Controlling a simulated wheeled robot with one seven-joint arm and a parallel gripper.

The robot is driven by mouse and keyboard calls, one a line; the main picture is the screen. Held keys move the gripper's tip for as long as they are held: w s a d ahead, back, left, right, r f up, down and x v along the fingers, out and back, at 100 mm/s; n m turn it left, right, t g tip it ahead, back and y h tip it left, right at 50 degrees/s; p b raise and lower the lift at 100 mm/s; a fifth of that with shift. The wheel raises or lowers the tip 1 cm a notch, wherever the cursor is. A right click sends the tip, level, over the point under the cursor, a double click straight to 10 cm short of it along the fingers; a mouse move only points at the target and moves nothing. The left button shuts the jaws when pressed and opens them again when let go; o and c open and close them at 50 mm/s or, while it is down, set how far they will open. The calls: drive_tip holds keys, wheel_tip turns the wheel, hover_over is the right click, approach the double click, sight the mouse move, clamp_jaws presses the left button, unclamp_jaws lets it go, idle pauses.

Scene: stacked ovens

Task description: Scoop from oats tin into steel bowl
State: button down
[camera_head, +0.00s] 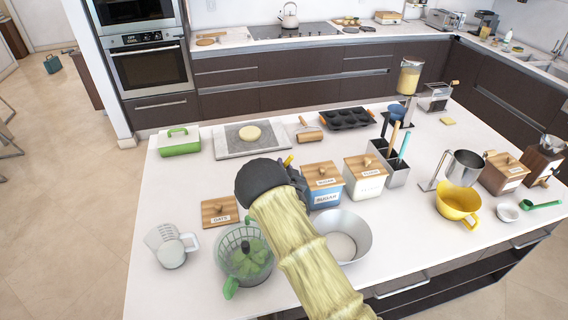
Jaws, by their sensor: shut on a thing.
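The steel bowl (363,228) stands on the island, just right of my arm, which covers part of its left side. A pale round area shows at its bottom; I cannot tell if it is contents. The wooden lid marked OATS (220,212) lies flat on the counter. The oats tin itself is not visible and may be hidden behind my arm. My gripper (292,180) is above the counter, left of the blue tin, mostly hidden by my wrist. It is shut on a yellow item (288,160), of which only a small end shows.
A blue lidded tin (325,197) and a white lidded tin (366,185) stand behind the bowl. A utensil holder (396,170), yellow bowl (458,205) and green scoop (541,205) are right.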

wheel_tip(320, 180, down, 7)
drive_tip(key=b, duration=0.5)
drive_tip(key=shift+w, duration=0.15)
drive_tip(key=shift+d, duration=0.15)
drive_tip(key=shift+s, duration=0.2)
drive_tip(key=shift+r, duration=0.15)
